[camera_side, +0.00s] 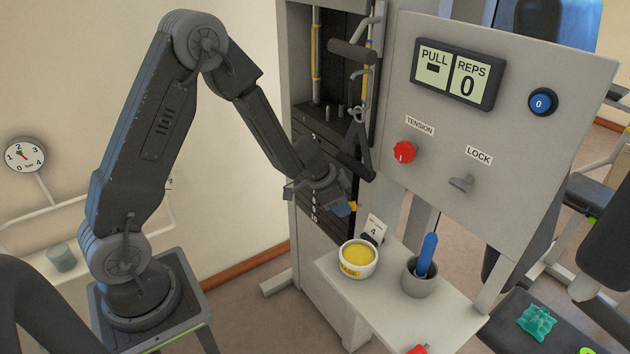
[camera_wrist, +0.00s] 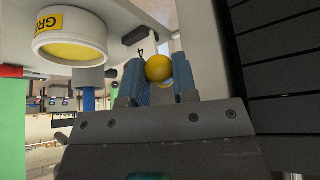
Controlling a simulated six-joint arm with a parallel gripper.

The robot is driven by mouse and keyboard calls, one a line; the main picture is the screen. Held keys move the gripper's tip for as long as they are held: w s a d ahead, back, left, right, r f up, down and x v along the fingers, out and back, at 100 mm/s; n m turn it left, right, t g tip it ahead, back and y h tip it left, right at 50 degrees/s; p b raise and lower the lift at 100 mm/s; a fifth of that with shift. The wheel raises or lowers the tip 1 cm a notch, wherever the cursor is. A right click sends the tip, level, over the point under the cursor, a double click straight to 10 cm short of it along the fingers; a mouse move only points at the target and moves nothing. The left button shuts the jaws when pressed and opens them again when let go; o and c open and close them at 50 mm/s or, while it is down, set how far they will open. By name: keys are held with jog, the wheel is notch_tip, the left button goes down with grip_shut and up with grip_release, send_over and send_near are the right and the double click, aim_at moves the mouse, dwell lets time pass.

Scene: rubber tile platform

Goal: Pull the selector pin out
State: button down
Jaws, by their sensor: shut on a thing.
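The selector pin shows as a round yellow knob (camera_wrist: 158,68) between the blue-padded fingers of my gripper (camera_wrist: 160,82) in the wrist view. My gripper is shut on this knob. The stack's plates also show at the right of the wrist view (camera_wrist: 285,70).
A white grease tub (camera_side: 358,262) and a grey cup (camera_side: 420,280) with a blue-handled tool (camera_side: 427,254) stand on the shelf (camera_side: 400,318) right of my gripper. The control panel (camera_side: 490,130) rises at the right.

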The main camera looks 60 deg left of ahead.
aim_at(381, 303)
jog(key=d+m, duration=0.1)
jog(key=d, duration=0.2)
jog(key=s+d+m+h, duration=0.1)
jog(key=d, duration=0.3)
jog(key=s+d+m+g, duration=0.1)
jog(key=d+m, duration=0.1)
jog(key=d, duration=0.2)
jog(key=shift+s+d+h, duration=0.1)
jog(key=shift+s+h, duration=0.05)
jog(key=shift+h, duration=0.15)
jog(key=s+d+m, duration=0.1)
jog(key=d, duration=0.2)
jog(key=s+d+m+g, duration=0.1)
jog(key=d, duration=0.1)
jog(key=s+d+m+g+h, duration=0.1)
jog(key=s+d, duration=0.1)
jog(key=d, duration=0.1)
jog(key=shift+d+f+m, duration=0.15)
jog(key=shift+d+m, duration=0.15)
jog(key=shift+m, duration=0.1)
jog(key=shift+s+d+f, duration=0.1)
jog(key=shift+d+f, duration=0.05)
jog(key=shift+f, duration=2.9)
jog(key=shift+f, duration=0.1)
jog(key=c, duration=0.8)
grip_release()
jog(key=v, duration=1.4)
jog(key=shift+f, duration=0.1)
